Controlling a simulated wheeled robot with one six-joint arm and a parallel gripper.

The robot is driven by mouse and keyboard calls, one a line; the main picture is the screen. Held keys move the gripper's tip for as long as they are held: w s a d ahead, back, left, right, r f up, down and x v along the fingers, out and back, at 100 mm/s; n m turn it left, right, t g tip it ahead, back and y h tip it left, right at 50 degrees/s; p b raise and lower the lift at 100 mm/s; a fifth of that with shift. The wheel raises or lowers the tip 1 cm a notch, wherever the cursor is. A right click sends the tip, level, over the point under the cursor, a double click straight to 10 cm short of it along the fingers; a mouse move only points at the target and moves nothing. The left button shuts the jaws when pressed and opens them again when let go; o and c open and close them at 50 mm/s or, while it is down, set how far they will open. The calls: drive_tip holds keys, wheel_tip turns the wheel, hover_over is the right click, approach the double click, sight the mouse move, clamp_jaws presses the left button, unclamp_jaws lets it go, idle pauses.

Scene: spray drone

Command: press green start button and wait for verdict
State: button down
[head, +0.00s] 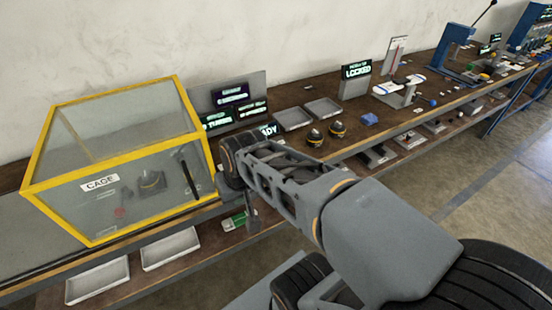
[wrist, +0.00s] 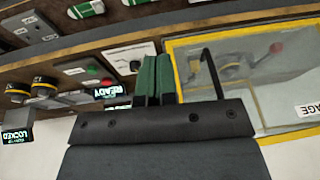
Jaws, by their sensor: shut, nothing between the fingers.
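A green button (wrist: 92,70) sits on a grey panel (wrist: 80,72) in the wrist view, left of my gripper, with a red button (wrist: 107,81) beside it. A lit display (wrist: 108,92) reading READY stands by the panel. In the head view my arm hides the buttons and part of this display (head: 268,130). My gripper (wrist: 154,60) is shut and empty, its green-padded fingers together. It is apart from the green button, between the panel and the cage (wrist: 245,80). In the head view it hangs near the bench front, right of the yellow-framed cage (head: 105,150); its fingertips are unclear there.
Two black-and-yellow round units (head: 326,133) and two grey trays (head: 308,112) stand on the bench. A display reading LOCKED (head: 356,70) is behind them. A black handle (wrist: 210,70) rises at the cage. White trays (head: 170,248) and a green-white item (head: 235,222) lie on the lower shelf.

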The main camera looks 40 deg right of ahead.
drive_tip(key=w+d+r+m+y+p, duration=0.1)
drive_tip(key=w+d+m+y+p, duration=0.3)
drive_tip(key=w+d+m, duration=0.6)
drive_tip(key=w+d+f+m+t+p, duration=0.1)
drive_tip(key=w+d+m+t, duration=0.1)
drive_tip(key=d, duration=0.4)
drive_tip(key=w+d+f+m+t+p, duration=0.1)
drive_tip(key=w+d+f+m+t, duration=0.1)
drive_tip(key=w+d+m, duration=0.2)
drive_tip(key=d+m, duration=0.3)
drive_tip(key=shift+f+y, duration=0.2)
drive_tip(key=shift+y, duration=0.1)
drive_tip(key=shift+w+f, duration=0.1)
drive_tip(key=shift+f, duration=0.05)
wheel_tip(320, 180, down, 9)
drive_tip(key=b, duration=0.6)
drive_tip(key=shift+r+b, duration=0.2)
drive_tip(key=shift+b, duration=0.1)
idle(0.4)
drive_tip(key=shift+f+b, duration=0.35)
drive_tip(key=shift+b, duration=0.15)
